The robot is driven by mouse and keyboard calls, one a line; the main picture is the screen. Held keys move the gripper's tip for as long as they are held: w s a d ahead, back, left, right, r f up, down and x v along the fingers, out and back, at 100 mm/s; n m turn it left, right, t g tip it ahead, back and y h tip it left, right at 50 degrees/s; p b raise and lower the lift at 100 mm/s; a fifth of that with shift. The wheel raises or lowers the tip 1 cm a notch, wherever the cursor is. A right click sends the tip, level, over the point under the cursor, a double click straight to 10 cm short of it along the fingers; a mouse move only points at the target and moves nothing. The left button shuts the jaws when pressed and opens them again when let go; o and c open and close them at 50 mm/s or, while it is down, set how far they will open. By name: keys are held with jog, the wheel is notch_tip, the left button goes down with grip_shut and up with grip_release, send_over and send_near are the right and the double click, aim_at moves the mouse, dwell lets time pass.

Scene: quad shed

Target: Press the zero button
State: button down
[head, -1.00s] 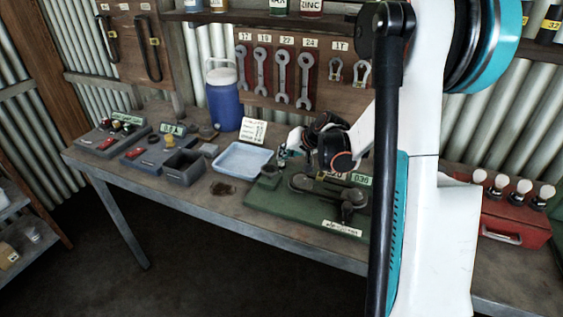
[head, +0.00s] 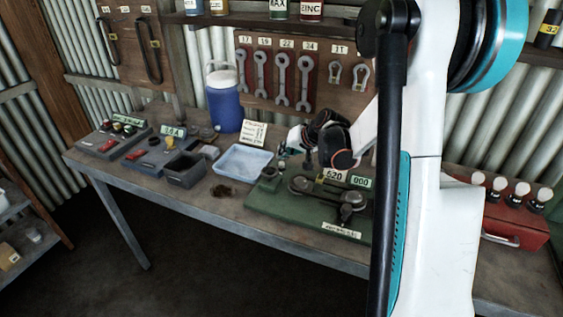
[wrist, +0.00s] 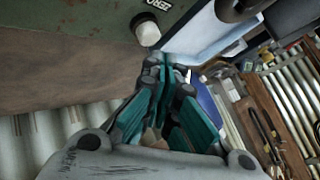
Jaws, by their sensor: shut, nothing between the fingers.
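The zero button is a pale round knob (wrist: 147,33) on the green device, beside a "ZERO" label (wrist: 145,9) in the wrist view. My gripper (wrist: 164,66) is shut and empty, its teal fingertips close to the button in that picture. I see a gap between them. In the head view my gripper (head: 283,150) is above the back left part of the green device (head: 263,200). I cannot make out the button clearly there. The device's green display (head: 362,181) reads 000, and a plate beside it (head: 334,175) reads 620.
A pale blue tray (head: 242,172) sits left of the device, with a blue jug (head: 224,105) behind. A white note card (head: 254,132) stands behind the tray. Control boxes (head: 110,141) are at the bench's left. A red box (head: 515,235) is at the right.

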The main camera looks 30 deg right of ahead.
dwell(0.3)
jog(key=shift+r+p, duration=1.65)
jog(key=shift+r, duration=0.85)
